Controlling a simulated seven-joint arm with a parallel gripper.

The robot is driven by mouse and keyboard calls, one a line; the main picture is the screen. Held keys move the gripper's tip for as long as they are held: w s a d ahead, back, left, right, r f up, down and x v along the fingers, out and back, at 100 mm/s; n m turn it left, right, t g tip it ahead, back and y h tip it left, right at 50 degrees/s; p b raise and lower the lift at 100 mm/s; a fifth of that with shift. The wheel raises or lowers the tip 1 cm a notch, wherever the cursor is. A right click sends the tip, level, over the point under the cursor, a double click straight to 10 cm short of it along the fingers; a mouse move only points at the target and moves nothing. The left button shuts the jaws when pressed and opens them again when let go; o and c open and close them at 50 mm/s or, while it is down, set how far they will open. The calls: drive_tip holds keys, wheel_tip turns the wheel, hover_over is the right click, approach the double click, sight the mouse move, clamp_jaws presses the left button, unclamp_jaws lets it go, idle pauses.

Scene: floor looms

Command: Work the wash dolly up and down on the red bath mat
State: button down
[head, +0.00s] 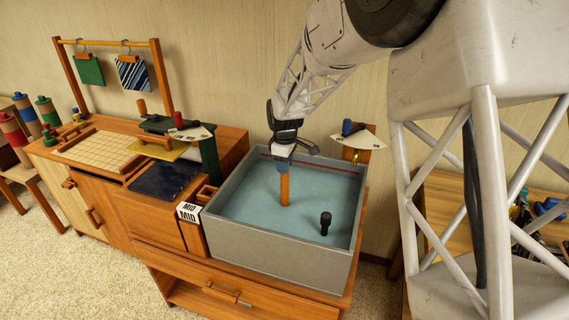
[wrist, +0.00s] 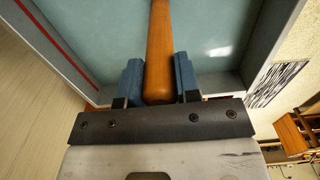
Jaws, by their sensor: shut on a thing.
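My gripper (head: 283,162) is shut around the upper end of an orange-brown wooden pole, which I take as the wash dolly (head: 285,188). The pole stands about upright inside a grey tub (head: 275,256) filled with blue-green water. In the wrist view the blue fingers of my gripper (wrist: 158,82) sit on both sides of the dolly's pole (wrist: 159,40). The pole's lower end is hidden at the water, so I cannot see the dolly's foot. I see no red mat in either view.
A small black knob-like thing (head: 326,222) stands in the tub, right of the pole. A red line (head: 310,165) runs along the tub's back wall. A "MID" sign (head: 188,212) is by the tub's left corner. A cluttered wooden cabinet (head: 90,190) stands left.

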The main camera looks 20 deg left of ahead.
drive_tip(key=shift+r, duration=4.7)
drive_tip(key=shift+f, duration=0.15)
wheel_tip(320, 180, down, 9)
drive_tip(key=shift+r, duration=4.7)
drive_tip(key=shift+f, duration=0.15)
